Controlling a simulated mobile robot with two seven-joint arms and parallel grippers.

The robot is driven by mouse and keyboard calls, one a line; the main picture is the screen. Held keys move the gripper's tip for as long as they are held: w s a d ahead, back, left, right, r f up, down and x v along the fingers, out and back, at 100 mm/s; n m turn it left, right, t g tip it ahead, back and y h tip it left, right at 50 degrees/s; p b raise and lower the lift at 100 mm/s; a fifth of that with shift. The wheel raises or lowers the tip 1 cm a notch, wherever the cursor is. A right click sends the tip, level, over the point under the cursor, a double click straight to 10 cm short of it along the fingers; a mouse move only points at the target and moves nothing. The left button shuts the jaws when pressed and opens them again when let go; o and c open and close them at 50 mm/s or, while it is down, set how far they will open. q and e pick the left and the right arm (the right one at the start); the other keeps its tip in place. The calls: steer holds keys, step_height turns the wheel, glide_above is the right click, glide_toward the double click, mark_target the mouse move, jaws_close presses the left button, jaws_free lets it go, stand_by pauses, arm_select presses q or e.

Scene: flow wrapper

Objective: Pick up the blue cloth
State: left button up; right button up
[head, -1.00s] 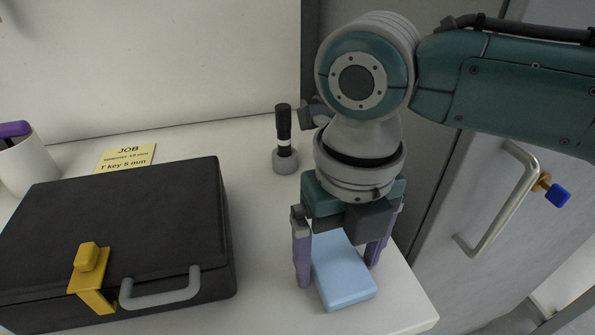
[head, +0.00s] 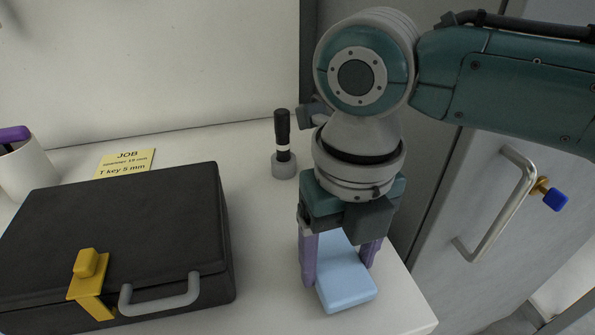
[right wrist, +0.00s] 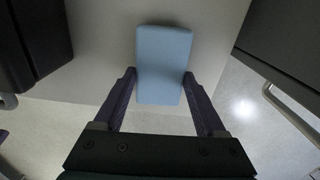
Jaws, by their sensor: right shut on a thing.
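The blue cloth (head: 346,283) is a light blue folded block on the white table near its front right corner. It also shows in the right wrist view (right wrist: 163,62). My right gripper (head: 340,270) points down over the cloth, with one purple finger on each side of it. In the right wrist view the fingertips (right wrist: 160,78) touch or nearly touch the two long sides of the cloth, and the gripper is shut on it. The cloth appears to rest on the table still. The rear part of the cloth is hidden by the gripper in the head view. My left gripper is not in view.
A black case (head: 120,235) with a yellow latch (head: 88,280) and grey handle lies left of the cloth. A black-handled tool in a grey holder (head: 284,165) stands behind. A yellow job note (head: 125,163) and a white cup (head: 25,170) are farther left. A grey door with a handle (head: 500,205) is at right.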

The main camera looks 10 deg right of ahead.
mark_target(338, 265)
step_height(338, 265, up, 19)
steer(key=p, duration=0.3)
steer(key=shift+r, duration=0.2)
